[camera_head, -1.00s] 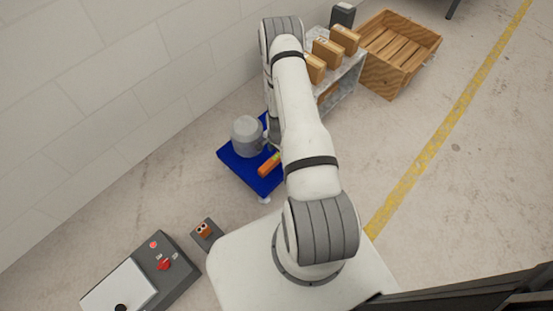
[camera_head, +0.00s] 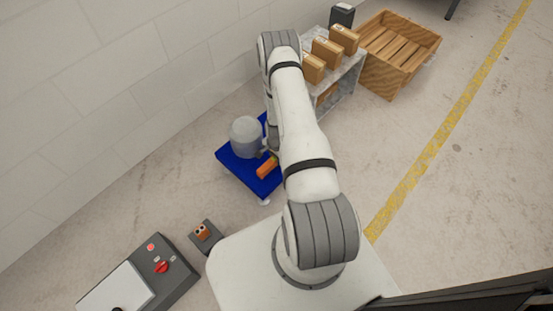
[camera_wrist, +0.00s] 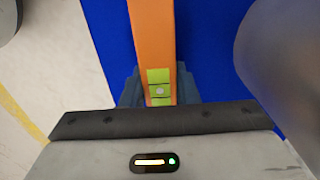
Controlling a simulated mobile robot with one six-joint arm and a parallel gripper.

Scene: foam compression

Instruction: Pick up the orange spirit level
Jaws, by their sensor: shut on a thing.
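The orange spirit level (camera_wrist: 151,35) runs up from the middle of the wrist view, with a yellow-green vial window near my gripper. My gripper (camera_wrist: 158,88) is shut on it, with dark fingers on both sides of the vial part. In the head view the level (camera_head: 266,168) shows as a short orange bar over the blue platform (camera_head: 229,164); the rest is hidden behind my arm. I cannot tell whether the level touches the platform.
A grey cylindrical container (camera_head: 246,137) stands on the platform close to the level. Behind are a shelf with cardboard boxes (camera_head: 326,52) and a wooden crate (camera_head: 398,55). A control box (camera_head: 150,275) lies front left. Floor at right is clear.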

